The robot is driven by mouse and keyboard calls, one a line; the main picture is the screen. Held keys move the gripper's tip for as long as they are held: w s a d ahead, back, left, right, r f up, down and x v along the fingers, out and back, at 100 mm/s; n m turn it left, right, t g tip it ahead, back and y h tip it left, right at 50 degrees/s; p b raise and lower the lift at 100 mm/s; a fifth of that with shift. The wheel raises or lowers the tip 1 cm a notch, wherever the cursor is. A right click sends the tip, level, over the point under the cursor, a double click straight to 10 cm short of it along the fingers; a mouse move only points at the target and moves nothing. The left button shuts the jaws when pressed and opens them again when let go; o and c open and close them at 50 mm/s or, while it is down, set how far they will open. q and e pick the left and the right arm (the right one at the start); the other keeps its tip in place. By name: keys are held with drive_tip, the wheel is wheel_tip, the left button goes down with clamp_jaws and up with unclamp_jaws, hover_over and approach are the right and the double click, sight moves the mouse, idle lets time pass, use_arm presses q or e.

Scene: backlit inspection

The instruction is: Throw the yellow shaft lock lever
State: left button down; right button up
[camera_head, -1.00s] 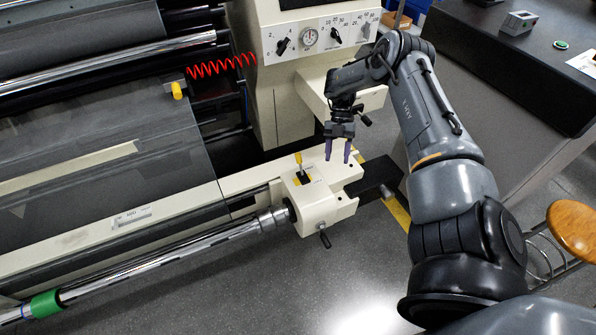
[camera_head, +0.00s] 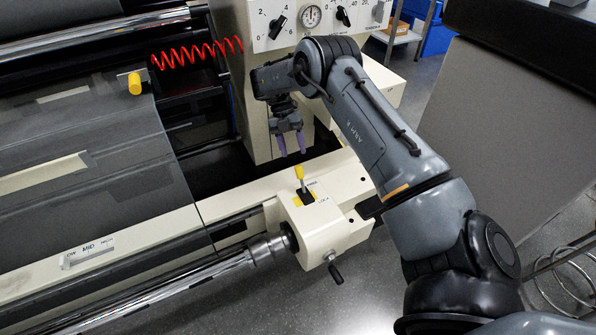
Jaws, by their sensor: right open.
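The yellow shaft lock lever (camera_head: 300,175) stands nearly upright from a black slot on a yellow plate, on top of the cream shaft housing (camera_head: 333,222). My right gripper (camera_head: 291,144) hangs above and just behind the lever in the picture, its two purple fingers pointing down and spread apart. It is empty and appears apart from the lever. A chrome shaft (camera_head: 190,285) runs into the housing from the left. My left gripper is not in the picture.
A control panel with dials (camera_head: 312,16) stands behind my right arm. A red coiled hose (camera_head: 197,54) hangs to the left. A yellow knob (camera_head: 134,83) sits further left. A crank handle (camera_head: 335,271) sticks out at the housing's front.

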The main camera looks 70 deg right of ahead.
sight(298, 166)
drive_tip(key=b+x, duration=0.1)
drive_tip(key=x, duration=0.1)
drive_tip(key=b+x, duration=0.1)
drive_tip(key=x, duration=0.1)
drive_tip(key=b+x, duration=0.1)
drive_tip(key=x, duration=0.2)
drive_tip(key=shift+d+f, duration=0.2)
drive_tip(key=shift+s+a+f, duration=0.15)
drive_tip(key=shift+a+f, duration=0.1)
drive_tip(key=shift+f, duration=0.1)
drive_tip(key=shift+d, duration=0.1)
drive_tip(key=shift+c, duration=0.3)
clamp_jaws()
